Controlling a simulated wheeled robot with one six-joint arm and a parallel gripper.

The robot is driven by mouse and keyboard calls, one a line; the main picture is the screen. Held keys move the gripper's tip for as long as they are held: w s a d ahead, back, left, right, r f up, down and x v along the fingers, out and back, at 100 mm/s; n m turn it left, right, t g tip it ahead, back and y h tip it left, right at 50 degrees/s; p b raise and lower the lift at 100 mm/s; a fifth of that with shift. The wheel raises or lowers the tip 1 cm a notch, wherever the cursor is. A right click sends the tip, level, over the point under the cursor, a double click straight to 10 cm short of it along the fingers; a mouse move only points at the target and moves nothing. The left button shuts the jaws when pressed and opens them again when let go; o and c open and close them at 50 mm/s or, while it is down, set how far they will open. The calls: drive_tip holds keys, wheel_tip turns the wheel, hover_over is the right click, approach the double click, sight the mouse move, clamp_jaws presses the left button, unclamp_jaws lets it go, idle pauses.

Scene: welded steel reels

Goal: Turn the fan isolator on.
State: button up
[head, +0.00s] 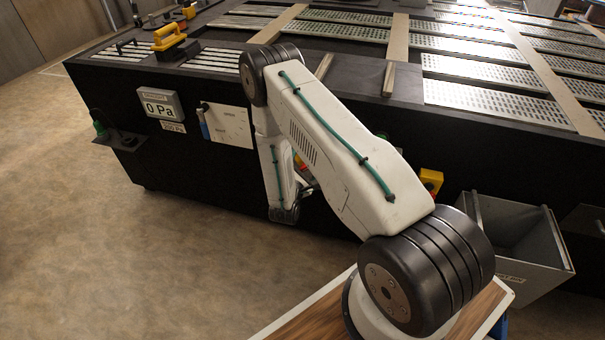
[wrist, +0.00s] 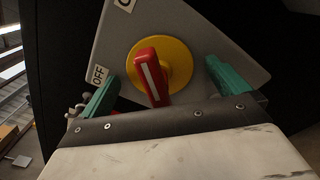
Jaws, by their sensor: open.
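The fan isolator is a red rotary handle (wrist: 153,78) with a white line, on a yellow disc (wrist: 178,62), on a grey plate (wrist: 215,45). An OFF label (wrist: 98,75) is at the plate's left; another label, cut off and starting with O, is at the top. The handle runs nearly up and down in the wrist view, leaning slightly left at its top. I cannot tell which end points. My gripper (wrist: 162,70) is open, its teal fingers on either side of the handle, with gaps. In the head view my arm mostly hides the isolator.
A black steel bench (head: 220,165) with slatted top stands before me. Its front has a 0 Pa gauge (head: 160,104) and a pale sheet (head: 228,124). A grey bin (head: 510,240) is at right, near a yellow box (head: 431,180). The floor at left is clear.

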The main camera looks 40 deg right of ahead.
drive_tip(key=v, duration=0.7)
idle(0.6)
